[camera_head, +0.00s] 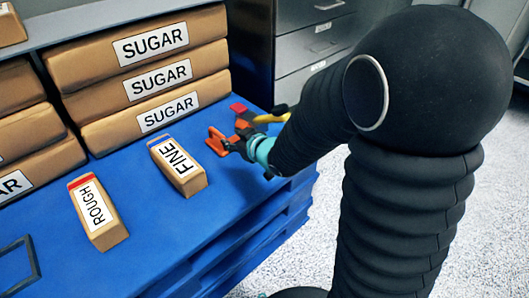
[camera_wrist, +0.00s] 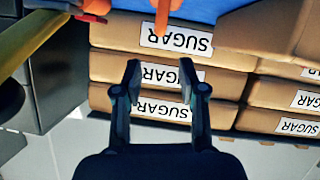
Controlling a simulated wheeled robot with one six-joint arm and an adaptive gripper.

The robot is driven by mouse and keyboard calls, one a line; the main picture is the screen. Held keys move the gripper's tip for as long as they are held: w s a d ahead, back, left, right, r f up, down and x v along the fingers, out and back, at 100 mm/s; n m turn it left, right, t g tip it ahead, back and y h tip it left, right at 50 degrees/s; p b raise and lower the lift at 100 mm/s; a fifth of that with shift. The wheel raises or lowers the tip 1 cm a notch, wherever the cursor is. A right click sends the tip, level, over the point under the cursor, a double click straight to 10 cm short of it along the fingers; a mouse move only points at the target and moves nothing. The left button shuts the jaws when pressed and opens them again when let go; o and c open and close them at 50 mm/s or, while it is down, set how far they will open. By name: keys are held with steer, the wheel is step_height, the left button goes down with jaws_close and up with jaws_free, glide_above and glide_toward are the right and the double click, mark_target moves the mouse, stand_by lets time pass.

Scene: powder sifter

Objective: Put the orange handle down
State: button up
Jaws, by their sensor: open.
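The orange handle (camera_head: 217,141) is on the blue pallet, right of the block labelled FINE. In the wrist view, the orange handle (camera_wrist: 162,14) shows at the top edge, beyond my fingertips and roughly in line with the gap between them. My gripper (camera_wrist: 160,76) is open, with nothing visible between its two dark fingers. In the head view my gripper is small and partly hidden by my arm, close to the handle. Whether the handle touches the pallet cannot be told.
A red piece (camera_head: 239,108) and a yellow handle (camera_head: 272,117) lie close by. Bags labelled SUGAR (camera_head: 168,110) are stacked behind. The FINE block (camera_head: 178,166) and ROUGH block (camera_head: 97,212) stand on the blue pallet (camera_head: 150,240). Grey drawers (camera_head: 315,40) are at the back.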

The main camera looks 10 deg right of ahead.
steer(key=s+d+r+m+g+h, duration=0.1)
steer(key=s+d+r+m+h, duration=0.5)
steer(key=s+d, duration=0.45)
steer(key=s+d+r+m+g, duration=0.2)
steer(key=s+g, duration=0.3)
steer(key=s, duration=1.2)
steer(key=shift+s+d+r+h, duration=0.3)
steer(key=shift+d+r, duration=0.1)
steer(key=shift+d, duration=0.3)
steer(key=shift+a, duration=0.15)
